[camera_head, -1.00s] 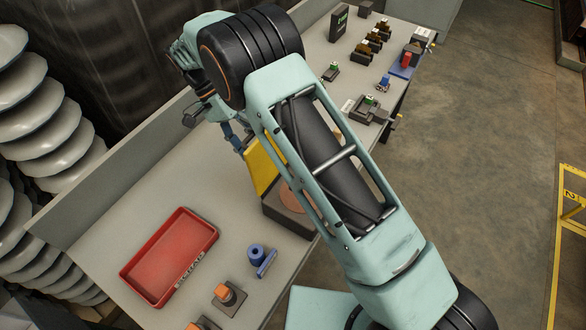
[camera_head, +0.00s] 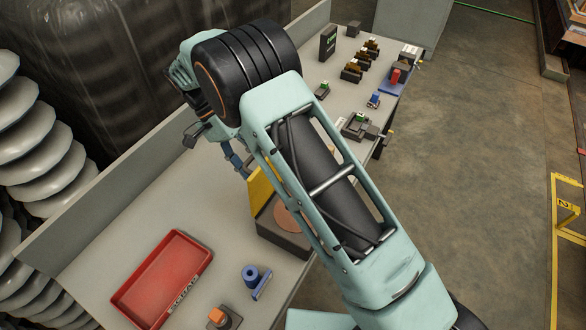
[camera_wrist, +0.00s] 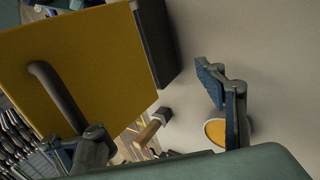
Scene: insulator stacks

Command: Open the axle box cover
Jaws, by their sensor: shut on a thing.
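The axle box cover is a yellow plate (camera_head: 261,187) standing steeply tilted up from the dark axle box (camera_head: 290,240), whose top shows a round copper-coloured face. My gripper (camera_head: 236,160) is at the raised cover, partly hidden by my arm. In the wrist view the yellow cover (camera_wrist: 85,65) fills the upper left, with a dark curved handle (camera_wrist: 55,95) on its face. One finger of my gripper (camera_wrist: 140,108) is by the handle, and the other shows at right. The grip is on the cover by its handle, though the exact contact is unclear.
A red tray (camera_head: 205,246) lies on the grey bench (camera_head: 130,225) at the lower left. A blue part (camera_head: 252,278) and an orange-topped part (camera_head: 219,316) stand near the front edge. Several small fixtures line the bench's far end. Open floor lies at right.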

